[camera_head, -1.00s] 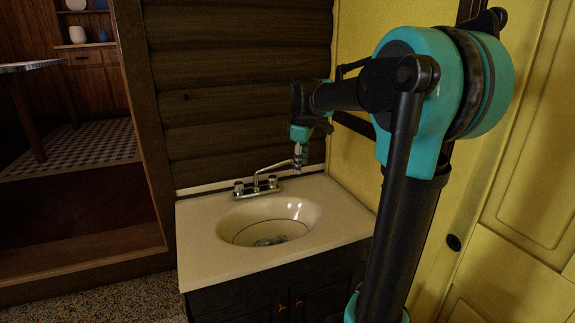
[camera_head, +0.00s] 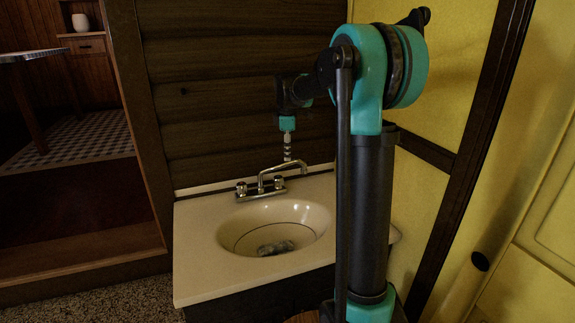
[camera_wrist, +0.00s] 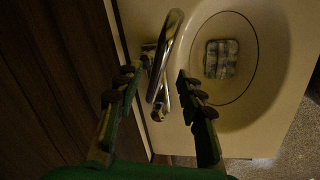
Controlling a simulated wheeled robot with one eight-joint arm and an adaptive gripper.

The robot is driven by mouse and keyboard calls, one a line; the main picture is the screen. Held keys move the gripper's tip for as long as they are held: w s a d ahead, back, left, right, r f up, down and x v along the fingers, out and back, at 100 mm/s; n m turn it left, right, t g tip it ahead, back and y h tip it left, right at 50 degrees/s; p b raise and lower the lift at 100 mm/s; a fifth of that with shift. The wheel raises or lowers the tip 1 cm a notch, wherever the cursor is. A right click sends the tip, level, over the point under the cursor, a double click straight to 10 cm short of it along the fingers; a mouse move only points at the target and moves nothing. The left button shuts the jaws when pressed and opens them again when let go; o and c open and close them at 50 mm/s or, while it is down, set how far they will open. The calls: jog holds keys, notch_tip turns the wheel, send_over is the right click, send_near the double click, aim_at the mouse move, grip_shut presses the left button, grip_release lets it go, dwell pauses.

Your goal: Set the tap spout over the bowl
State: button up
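The chrome tap (camera_head: 262,188) stands on the back edge of the counter, with a handle on each side. Its spout (camera_head: 285,167) reaches to the right along the back rim of the bowl (camera_head: 300,215), not over its middle. My gripper (camera_head: 288,157) points down just above the spout. In the wrist view, my gripper (camera_wrist: 167,64) is open, with the chrome spout (camera_wrist: 163,80) showing between its fingers. Contact cannot be told. The bowl also shows in the wrist view (camera_wrist: 262,95), to the right of the fingers.
A cream counter (camera_head: 205,270) surrounds the bowl. A grey object (camera_head: 276,247) lies in the bowl's bottom. A dark log wall (camera_head: 235,90) rises close behind the tap, and a yellow wall (camera_head: 420,210) stands to the right. A doorway opens at left.

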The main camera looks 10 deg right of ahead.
aim_at(288, 164)
jog(key=f, duration=0.4)
jog(key=w+f, duration=0.1)
jog(key=f, duration=0.1)
jog(key=shift+d+f, duration=0.15)
jog(key=shift+f, duration=0.1)
grip_shut()
